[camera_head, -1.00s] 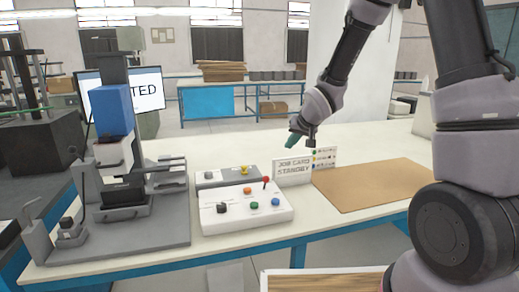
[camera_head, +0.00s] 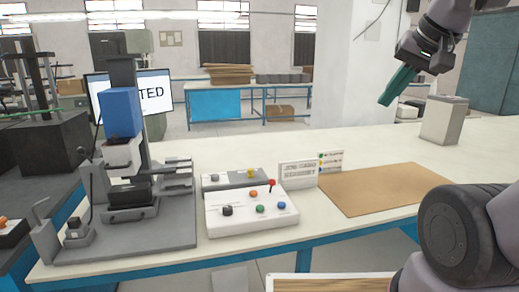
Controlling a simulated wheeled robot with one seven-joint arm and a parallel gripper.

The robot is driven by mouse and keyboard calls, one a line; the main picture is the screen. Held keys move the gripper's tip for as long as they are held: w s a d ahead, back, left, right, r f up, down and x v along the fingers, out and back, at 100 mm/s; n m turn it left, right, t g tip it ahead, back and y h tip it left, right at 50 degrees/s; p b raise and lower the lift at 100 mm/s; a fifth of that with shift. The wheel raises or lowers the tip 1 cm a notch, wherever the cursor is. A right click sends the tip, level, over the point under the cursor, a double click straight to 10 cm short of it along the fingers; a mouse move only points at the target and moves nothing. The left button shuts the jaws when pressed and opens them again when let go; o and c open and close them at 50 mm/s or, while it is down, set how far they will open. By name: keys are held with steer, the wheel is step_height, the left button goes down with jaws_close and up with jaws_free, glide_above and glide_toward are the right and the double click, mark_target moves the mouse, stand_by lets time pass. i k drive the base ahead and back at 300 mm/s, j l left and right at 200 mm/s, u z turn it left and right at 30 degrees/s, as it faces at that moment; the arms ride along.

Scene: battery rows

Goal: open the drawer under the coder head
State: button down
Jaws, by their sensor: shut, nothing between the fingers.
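The coder machine stands on a grey base plate (camera_head: 180,236) at the left of the bench. Its coder head (camera_head: 121,112) is a blue block on a dark column, with a white part (camera_head: 122,154) below it. A black, drawer-like block (camera_head: 128,192) sits under the head, above the plate. Whether it is the drawer, and whether it is shut, I cannot tell for sure. My gripper (camera_head: 387,101) has green fingers and is shut and empty. It is high at the upper right, above the bench and far from the machine.
A white control box (camera_head: 247,222) with coloured knobs and a red lever stands right of the machine, with a grey button box (camera_head: 233,179) behind it. Upright cards (camera_head: 298,175) stand beside a brown mat (camera_head: 375,196). A grey box (camera_head: 443,121) is at the right.

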mark_target(134, 212)
steer(key=u, duration=1.5)
steer(key=i+l+u, duration=0.25)
steer(key=i+l, duration=0.15)
steer(key=i, duration=0.2)
